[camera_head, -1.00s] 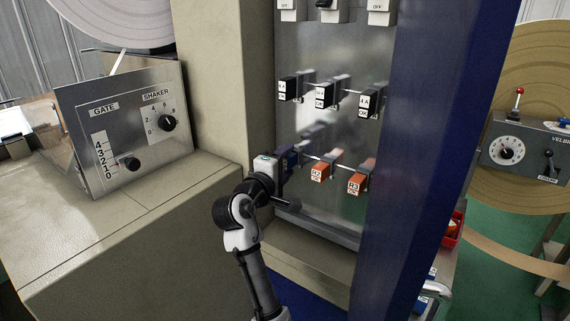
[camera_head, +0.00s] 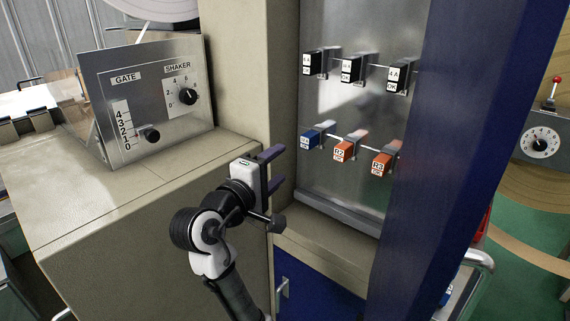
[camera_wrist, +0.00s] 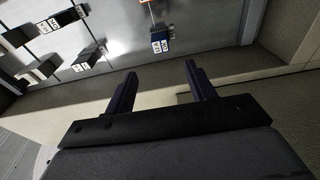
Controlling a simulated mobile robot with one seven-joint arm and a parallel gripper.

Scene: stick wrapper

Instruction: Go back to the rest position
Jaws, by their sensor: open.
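My gripper (camera_head: 274,169) is open and empty in the head view, in front of the lower left of the switch panel. Its two dark fingers point toward the panel and are apart from the switches. The wrist view shows the same open gripper (camera_wrist: 160,88) with nothing between its fingers. The closest switch is a blue one (camera_head: 317,137), just right of and above the fingers; it also shows in the wrist view (camera_wrist: 162,40). Orange switches R2 (camera_head: 345,149) and R3 (camera_head: 384,162) stand right of it.
Black switches (camera_head: 352,68) form a row above. A metal control box (camera_head: 147,98) with GATE and SHAKER knobs stands on the beige housing (camera_head: 120,190) at left. A dark blue upright (camera_head: 450,140) bounds the panel at right. A blue door (camera_head: 315,290) with a handle is below.

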